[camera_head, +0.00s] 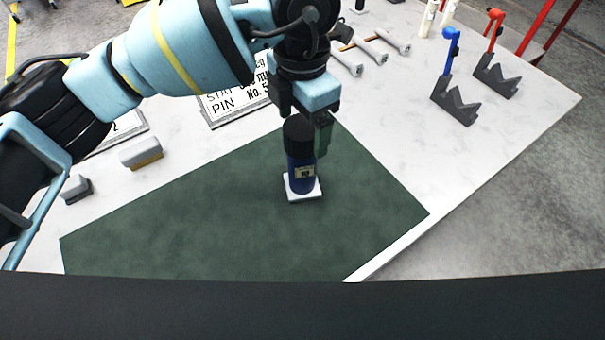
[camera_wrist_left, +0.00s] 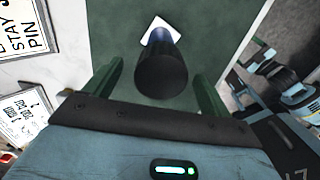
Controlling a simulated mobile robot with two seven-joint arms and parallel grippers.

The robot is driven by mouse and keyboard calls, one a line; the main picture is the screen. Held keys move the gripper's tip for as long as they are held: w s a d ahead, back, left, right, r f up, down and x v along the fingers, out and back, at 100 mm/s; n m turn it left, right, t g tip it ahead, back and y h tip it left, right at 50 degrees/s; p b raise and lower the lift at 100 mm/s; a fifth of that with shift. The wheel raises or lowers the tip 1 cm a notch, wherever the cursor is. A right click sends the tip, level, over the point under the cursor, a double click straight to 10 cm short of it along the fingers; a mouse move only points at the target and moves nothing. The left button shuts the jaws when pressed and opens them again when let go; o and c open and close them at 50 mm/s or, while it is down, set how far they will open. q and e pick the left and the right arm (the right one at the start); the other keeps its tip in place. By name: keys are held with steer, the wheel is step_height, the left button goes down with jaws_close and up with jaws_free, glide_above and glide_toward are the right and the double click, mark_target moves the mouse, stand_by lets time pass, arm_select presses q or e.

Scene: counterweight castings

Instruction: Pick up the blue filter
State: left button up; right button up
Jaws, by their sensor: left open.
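The blue filter (camera_head: 301,172) is a blue cylinder with a black top and a small label. It stands upright on a small white pad (camera_head: 305,197) on the green mat (camera_head: 220,228). My left gripper (camera_head: 306,140) points down over the filter, with a finger beside its black top. In the left wrist view the filter's black top (camera_wrist_left: 161,74) lies between the two open fingers (camera_wrist_left: 158,92), with gaps on both sides. The near finger hides part of nothing but the mat there.
Signs with black letters (camera_head: 235,103) lie behind the mat. Two grey-and-yellow blocks, one of them here (camera_head: 142,153), lie at the left. Dark V-shaped stands with a blue tool (camera_head: 450,48) and a red tool (camera_head: 495,30) stand at the right. The mat's front is clear.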

mark_target(302, 166)
arm_select(q)
steer(key=shift+s+f, duration=0.1)
steer(key=shift+f, duration=2.5)
steer(key=shift+r, duration=0.1)
jaws_close()
